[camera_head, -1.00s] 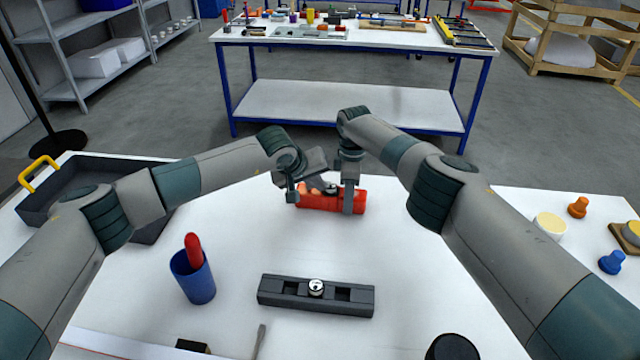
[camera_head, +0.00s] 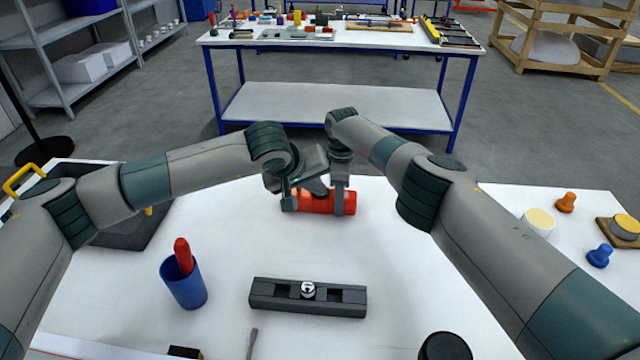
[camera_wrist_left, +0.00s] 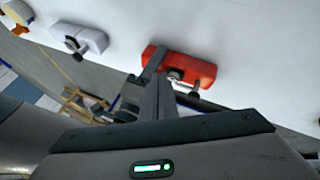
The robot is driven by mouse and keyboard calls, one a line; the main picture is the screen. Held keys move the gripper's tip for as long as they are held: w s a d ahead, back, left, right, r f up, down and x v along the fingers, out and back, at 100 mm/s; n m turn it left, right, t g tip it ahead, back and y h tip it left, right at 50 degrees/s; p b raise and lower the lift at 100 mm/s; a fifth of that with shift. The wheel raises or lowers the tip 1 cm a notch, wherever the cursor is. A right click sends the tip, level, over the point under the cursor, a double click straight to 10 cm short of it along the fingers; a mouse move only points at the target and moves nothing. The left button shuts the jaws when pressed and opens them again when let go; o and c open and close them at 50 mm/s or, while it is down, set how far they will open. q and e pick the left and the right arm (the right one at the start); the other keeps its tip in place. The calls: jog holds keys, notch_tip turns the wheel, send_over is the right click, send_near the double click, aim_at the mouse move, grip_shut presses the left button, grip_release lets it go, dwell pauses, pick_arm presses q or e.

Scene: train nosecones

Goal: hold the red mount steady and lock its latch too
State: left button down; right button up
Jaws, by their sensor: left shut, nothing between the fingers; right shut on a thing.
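The red mount (camera_head: 316,203) is a long block lying crosswise on the white table, partly hidden behind my grippers. My right gripper (camera_head: 340,212) comes down over its right part and is shut on it. My left gripper (camera_head: 289,207) is shut and empty at the mount's left part and covers its top from the head. In the left wrist view, the closed left fingers (camera_wrist_left: 156,88) overlap the red mount (camera_wrist_left: 202,73). A silver round fitting (camera_wrist_left: 174,75) shows on the mount beside them. I cannot tell the latch's state.
A dark grey block (camera_head: 268,294) with a silver knob lies nearer on the table. A blue cup (camera_head: 185,288) holding a red object stands front left. A dark tray (camera_head: 122,232) is at left. Orange (camera_head: 565,203) and blue (camera_head: 599,256) pieces stand at right.

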dwell(0.4)
jog(key=o, duration=1.2)
jog(key=shift+r, duration=0.2)
notch_tip(320, 180, up, 12)
jog(key=shift+f, duration=0.15)
jog(key=shift+a, duration=0.15)
